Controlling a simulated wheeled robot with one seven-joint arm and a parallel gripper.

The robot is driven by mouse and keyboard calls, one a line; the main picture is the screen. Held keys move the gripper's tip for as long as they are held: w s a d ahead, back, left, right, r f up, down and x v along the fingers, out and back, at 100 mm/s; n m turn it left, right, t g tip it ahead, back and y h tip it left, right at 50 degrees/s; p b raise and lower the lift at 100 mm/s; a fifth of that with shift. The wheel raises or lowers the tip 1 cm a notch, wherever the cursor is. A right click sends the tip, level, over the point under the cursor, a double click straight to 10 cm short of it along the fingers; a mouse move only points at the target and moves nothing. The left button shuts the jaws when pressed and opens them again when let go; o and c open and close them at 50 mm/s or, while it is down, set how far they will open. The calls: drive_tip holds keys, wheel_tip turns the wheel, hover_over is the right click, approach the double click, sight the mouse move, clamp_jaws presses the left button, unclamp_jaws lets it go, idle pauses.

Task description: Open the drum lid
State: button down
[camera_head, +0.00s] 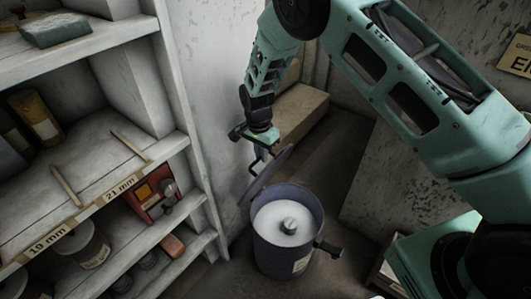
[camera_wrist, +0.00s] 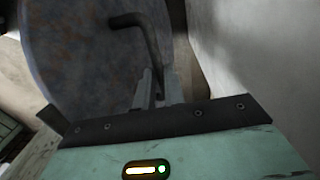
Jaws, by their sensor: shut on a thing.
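The grey-blue drum (camera_head: 290,250) stands on the floor in the head view. Its top is open, showing white contents and a small round knob-like object (camera_head: 290,224) in the middle. The round drum lid (camera_head: 268,174) is tilted steeply up on the drum's far left side. In the wrist view the mottled lid (camera_wrist: 75,60) fills the upper left. A dark bent handle (camera_wrist: 145,32) stands out from it and runs down between the fingers. My gripper (camera_head: 261,146) is above the lid, shut on this handle; its fingers (camera_wrist: 158,88) show in the wrist view.
White shelves (camera_head: 70,210) with bottles, jars and a red box (camera_head: 156,195) stand on the left. A dark handle-like part (camera_head: 328,249) juts from the drum's right side. A cardboard-coloured box (camera_head: 300,108) lies behind my gripper by the wall. My arm spans the upper right.

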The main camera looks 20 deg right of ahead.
drive_tip(key=shift+w+a+f, duration=0.35)
drive_tip(key=shift+a, duration=0.15)
drive_tip(key=c, duration=1.5)
unclamp_jaws()
drive_tip(key=shift+w, duration=0.1)
drive_tip(key=shift+r, duration=0.15)
drive_tip(key=r+p, duration=0.1)
drive_tip(key=r, duration=0.4)
drive_tip(key=r+p, duration=0.1)
drive_tip(key=r, duration=0.5)
drive_tip(key=w+r+p, duration=0.1)
drive_tip(key=r, duration=0.5)
drive_tip(key=shift+a+r, duration=0.1)
drive_tip(key=shift+a, duration=0.25)
